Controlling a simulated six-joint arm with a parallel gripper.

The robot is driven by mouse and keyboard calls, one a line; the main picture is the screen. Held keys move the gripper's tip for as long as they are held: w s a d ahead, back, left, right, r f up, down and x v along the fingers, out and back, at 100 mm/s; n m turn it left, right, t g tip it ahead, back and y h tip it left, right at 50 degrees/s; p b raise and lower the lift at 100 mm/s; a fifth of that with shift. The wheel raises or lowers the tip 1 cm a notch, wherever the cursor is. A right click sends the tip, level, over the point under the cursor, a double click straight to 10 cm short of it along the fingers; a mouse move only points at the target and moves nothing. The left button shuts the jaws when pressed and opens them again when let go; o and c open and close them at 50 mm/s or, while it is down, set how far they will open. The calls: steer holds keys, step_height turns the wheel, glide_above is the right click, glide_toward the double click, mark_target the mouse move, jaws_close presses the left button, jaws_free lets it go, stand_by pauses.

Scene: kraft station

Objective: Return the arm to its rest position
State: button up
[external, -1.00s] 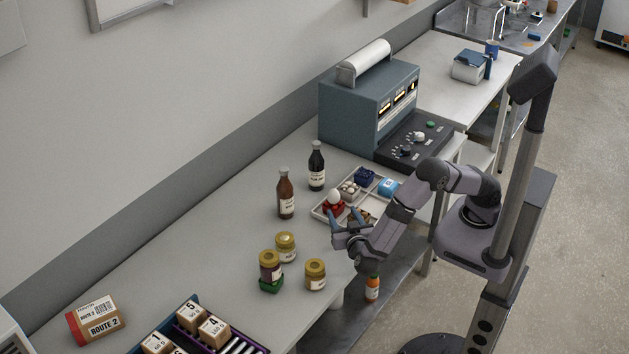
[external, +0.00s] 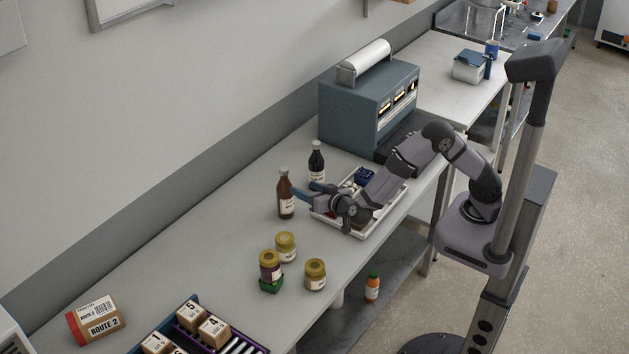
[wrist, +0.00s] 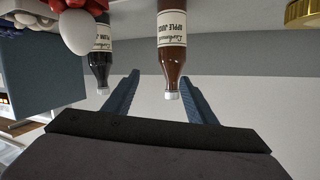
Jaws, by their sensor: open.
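My gripper (external: 312,193) is over the left part of the white tray (external: 372,226) in the external view, its blue fingers pointing toward the brown bottle. In the wrist view my gripper (wrist: 153,97) shows two spread blue fingers with nothing held between them. The brown bottle labelled as apple juice (wrist: 171,50) appears upside down there, beyond the fingers. It stands upright on the bench in the external view (external: 286,200). A dark bottle (external: 316,160) stands behind it. My arm covers most of the tray's contents.
Jars (external: 315,275) stand left of the tray, one on a green block (external: 271,285). A blue-grey machine (external: 360,110) is behind the tray. A Route 2 box (external: 98,318) and a crate of numbered boxes (external: 257,346) are at the front left.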

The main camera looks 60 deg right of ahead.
steer(key=w+d+r+n+g+y+p, duration=0.2)
steer(key=w+d+r+n+y+p, duration=0.15)
steer(key=r+n+y, duration=0.3)
steer(key=s+d+f+g+b, duration=0.1)
steer(key=s+d+f+g, duration=0.1)
steer(key=s+d+f, duration=0.1)
steer(key=s+d+f+g+b, duration=0.1)
steer(key=s+d+f+g, duration=0.1)
steer(key=s+d+f, duration=0.2)
steer(key=s+d+f+g+b, duration=0.1)
steer(key=s+d+f+g, duration=0.1)
steer(key=s+d+f, duration=0.1)
steer(key=shift+s+d+f+n, duration=0.15)
steer(key=shift+s+d+f, duration=0.1)
steer(key=shift+s, duration=0.4)
steer(key=shift+s+d+f+n, duration=0.1)
steer(key=shift+s+d, duration=0.1)
steer(key=shift+s, duration=0.4)
steer(key=s+d+f+m+g+h+b, duration=0.1)
steer(key=s+d+f+g, duration=0.1)
steer(key=s+d, duration=0.4)
steer(key=s+d+f+g+h+b, duration=0.1)
steer(key=s+d+f+g, duration=0.2)
steer(key=s, duration=0.9)
steer(key=d+g, duration=0.1)
steer(key=d, duration=0.1)
steer(key=shift+d+f+m, duration=0.35)
steer(key=shift+d+m, duration=0.05)
